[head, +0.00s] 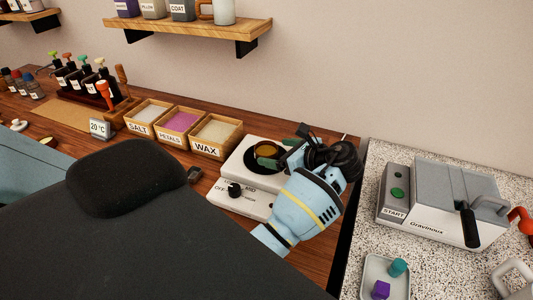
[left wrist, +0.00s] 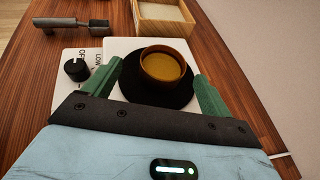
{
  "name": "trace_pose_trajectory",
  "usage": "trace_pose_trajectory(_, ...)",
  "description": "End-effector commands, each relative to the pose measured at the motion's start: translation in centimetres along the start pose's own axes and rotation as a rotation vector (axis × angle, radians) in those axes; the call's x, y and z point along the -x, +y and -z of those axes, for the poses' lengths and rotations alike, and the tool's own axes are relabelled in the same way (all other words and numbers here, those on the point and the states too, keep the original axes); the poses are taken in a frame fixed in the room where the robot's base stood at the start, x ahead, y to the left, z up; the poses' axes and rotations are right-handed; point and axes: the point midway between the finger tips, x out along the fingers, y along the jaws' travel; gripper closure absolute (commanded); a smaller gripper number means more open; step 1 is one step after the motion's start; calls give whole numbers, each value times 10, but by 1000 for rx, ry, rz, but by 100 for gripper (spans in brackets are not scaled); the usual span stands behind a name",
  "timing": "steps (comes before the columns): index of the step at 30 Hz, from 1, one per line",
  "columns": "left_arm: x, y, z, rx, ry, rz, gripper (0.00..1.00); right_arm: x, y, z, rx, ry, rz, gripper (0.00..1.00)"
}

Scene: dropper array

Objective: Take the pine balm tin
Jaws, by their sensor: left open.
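A round brown tin-like vessel (head: 267,149) with amber contents stands on the black round plate of a white hotplate (head: 236,167). I see no label on it, so I cannot tell whether it is the pine balm tin. In the left wrist view the vessel (left wrist: 163,66) is upright between and just beyond my green fingertips. My left gripper (head: 283,152) is open and empty over the hotplate, with a finger to each side of the vessel (left wrist: 155,85). Neither finger visibly touches it. My right gripper is not in view.
Wooden boxes marked SALT (head: 147,115), PETALS (head: 178,123) and WAX (head: 216,136) stand left of the hotplate. A rack of dropper bottles (head: 90,90) is further left. A grey and white press (head: 440,205) and a tray (head: 372,268) are on the speckled counter at right. A shelf (head: 190,35) hangs above.

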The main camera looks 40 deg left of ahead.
Motion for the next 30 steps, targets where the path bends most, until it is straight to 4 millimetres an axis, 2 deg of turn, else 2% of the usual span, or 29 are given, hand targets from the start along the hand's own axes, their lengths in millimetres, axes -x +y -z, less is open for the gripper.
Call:
trace_pose_trajectory(5,-4,-1,0,0,0,0,16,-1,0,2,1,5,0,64)
trace_pose_trajectory(16,-49,-5,0,0,-1,0,16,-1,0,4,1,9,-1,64)
trace_pose_trajectory(23,-52,-5,0,0,0,0,16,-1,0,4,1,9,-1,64)
trace_pose_trajectory(30,-52,-5,0,-1,0,0,45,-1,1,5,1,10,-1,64)
